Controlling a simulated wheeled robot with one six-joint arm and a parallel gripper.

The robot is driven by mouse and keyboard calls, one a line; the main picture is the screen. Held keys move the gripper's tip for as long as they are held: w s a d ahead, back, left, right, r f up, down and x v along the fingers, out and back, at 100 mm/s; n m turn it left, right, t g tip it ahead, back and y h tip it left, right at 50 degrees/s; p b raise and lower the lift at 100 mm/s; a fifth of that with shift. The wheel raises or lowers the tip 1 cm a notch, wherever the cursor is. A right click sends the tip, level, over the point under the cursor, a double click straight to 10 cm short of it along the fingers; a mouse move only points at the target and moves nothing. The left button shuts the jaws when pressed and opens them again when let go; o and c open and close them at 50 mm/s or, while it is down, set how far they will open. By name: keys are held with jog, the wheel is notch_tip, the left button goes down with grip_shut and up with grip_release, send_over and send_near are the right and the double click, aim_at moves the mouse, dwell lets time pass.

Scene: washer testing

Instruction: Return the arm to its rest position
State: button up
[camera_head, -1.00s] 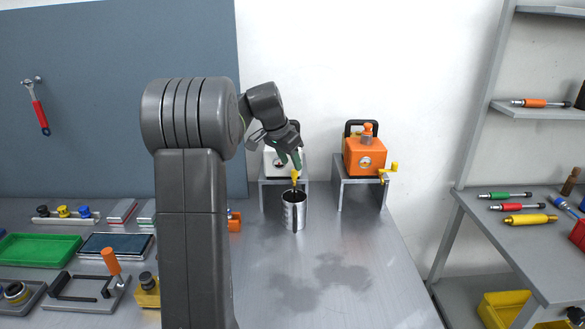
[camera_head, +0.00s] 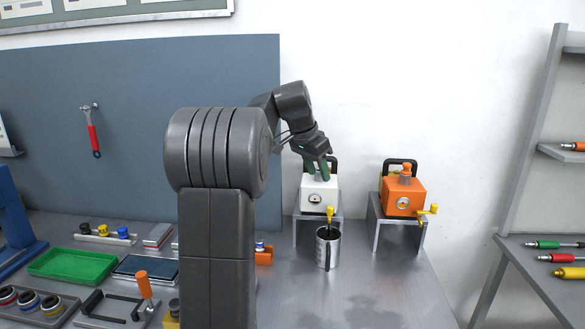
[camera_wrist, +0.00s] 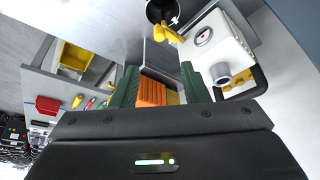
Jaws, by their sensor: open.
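My gripper (camera_head: 318,172) is open and empty, raised in front of the top of the white box machine (camera_head: 319,196). Its green fingers also show apart in the wrist view (camera_wrist: 161,86). Between them, farther off, appears the orange machine (camera_wrist: 152,92). My arm reaches up and bends over to the right. The white machine stands on a metal stand, with a yellow tap (camera_head: 330,214) at its front. A metal cup (camera_head: 334,250) stands upright on the bench below the tap. The cup's dark opening shows at the top of the wrist view (camera_wrist: 158,11).
The orange machine (camera_head: 403,195) stands on its own stand to the right. Left of my arm lie a green tray (camera_head: 72,265), a dark flat tray (camera_head: 150,268) and an orange-handled fixture (camera_head: 143,284). A shelf with tools (camera_head: 560,262) is far right. The wall space above my gripper is clear.

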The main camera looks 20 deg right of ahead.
aim_at(330, 207)
jog(key=x, duration=1.3)
jog(key=shift+d+f+p, duration=0.15)
jog(key=shift+f+p, duration=0.15)
jog(key=shift+f, duration=0.05)
jog(key=shift+f, duration=0.2)
jog(key=shift+s+d+r+n+t, duration=0.1)
jog(key=shift+s+d+n+t, duration=0.1)
jog(key=shift+n, duration=0.3)
jog(key=shift+s+d+r+n+t, duration=0.1)
jog(key=shift+r+n+t, duration=0.1)
jog(key=shift+n, duration=0.3)
jog(key=shift+d+f+n+t+y, duration=0.1)
jog(key=shift+d+n+t+y, duration=0.35)
jog(key=shift+n, duration=0.85)
